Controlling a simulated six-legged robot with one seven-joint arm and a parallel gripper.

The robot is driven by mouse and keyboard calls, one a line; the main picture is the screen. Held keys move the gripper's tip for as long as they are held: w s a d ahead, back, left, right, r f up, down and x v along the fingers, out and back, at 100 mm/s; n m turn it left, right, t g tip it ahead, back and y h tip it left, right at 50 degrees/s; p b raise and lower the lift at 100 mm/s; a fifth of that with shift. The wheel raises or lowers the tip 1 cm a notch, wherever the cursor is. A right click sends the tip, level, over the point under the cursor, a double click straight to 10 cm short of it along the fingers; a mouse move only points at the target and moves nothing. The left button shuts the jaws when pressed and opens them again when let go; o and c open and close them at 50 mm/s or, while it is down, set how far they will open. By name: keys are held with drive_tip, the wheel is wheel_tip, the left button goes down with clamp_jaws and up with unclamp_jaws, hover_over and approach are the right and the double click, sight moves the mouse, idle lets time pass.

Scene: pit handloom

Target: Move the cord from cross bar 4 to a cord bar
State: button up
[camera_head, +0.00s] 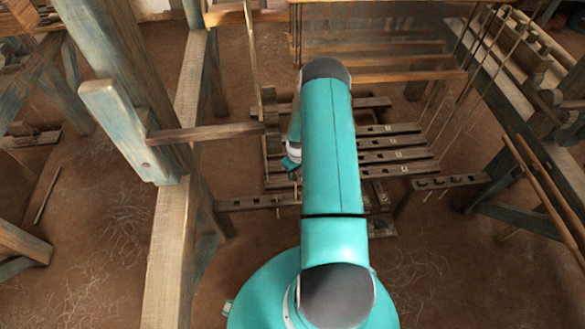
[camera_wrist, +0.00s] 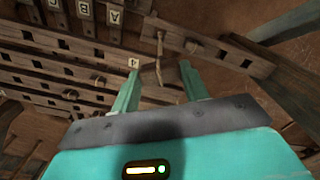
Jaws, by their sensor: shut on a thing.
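My gripper (camera_wrist: 158,72) shows in the wrist view, its two teal fingers on either side of a short brown piece with a thin light cord (camera_wrist: 160,45) at it. The gripper is shut on the cord. In the head view my arm hides the fingers and most of the cord. Whether the cord still touches a bar I cannot tell.
Several dark labelled bars (camera_head: 395,156) lie side by side right of my arm in the head view. A bar with holes (camera_head: 450,181) lies nearer.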

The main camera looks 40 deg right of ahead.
drive_tip(key=shift+w, duration=0.1)
drive_tip(key=shift+s, duration=0.25)
drive_tip(key=shift+f, duration=0.55)
drive_tip(key=shift+s+f, duration=0.1)
drive_tip(key=shift+f, duration=0.35)
wheel_tip(320, 180, down, 14)
drive_tip(key=shift+f, duration=0.2)
idle(0.8)
idle(0.4)
drive_tip(key=o, duration=1)
drive_tip(key=shift+o, duration=0.2)
